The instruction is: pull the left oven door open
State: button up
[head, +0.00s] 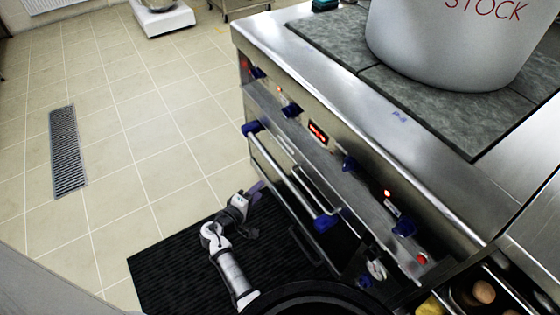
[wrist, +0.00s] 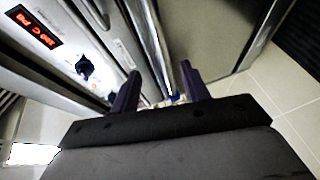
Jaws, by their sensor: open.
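The left oven door (wrist: 205,35) is a steel panel on the front of the range. Its long bar handle (head: 283,175) has blue end brackets and runs along the top of the door. My gripper (head: 256,190) is low in front of the range, close to this handle. In the wrist view my gripper (wrist: 160,72) has its two dark fingers apart with nothing clamped. The handle bar (wrist: 152,45) shows in line with the gap between the fingertips, a blue bracket at its near end. I cannot tell whether the bar is inside the gap or beyond it.
Blue knobs (head: 291,110) and a lit display (head: 318,131) line the range front. A white stockpot (head: 450,45) stands on the cooktop. A black mat (head: 165,262) lies below my arm.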

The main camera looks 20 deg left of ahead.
aim_at(280, 171)
jog(key=x, duration=1.3)
jog(key=shift+w+d, duration=0.3)
jog(key=shift+w, duration=0.05)
jog(key=shift+c, duration=0.5)
grip_shut()
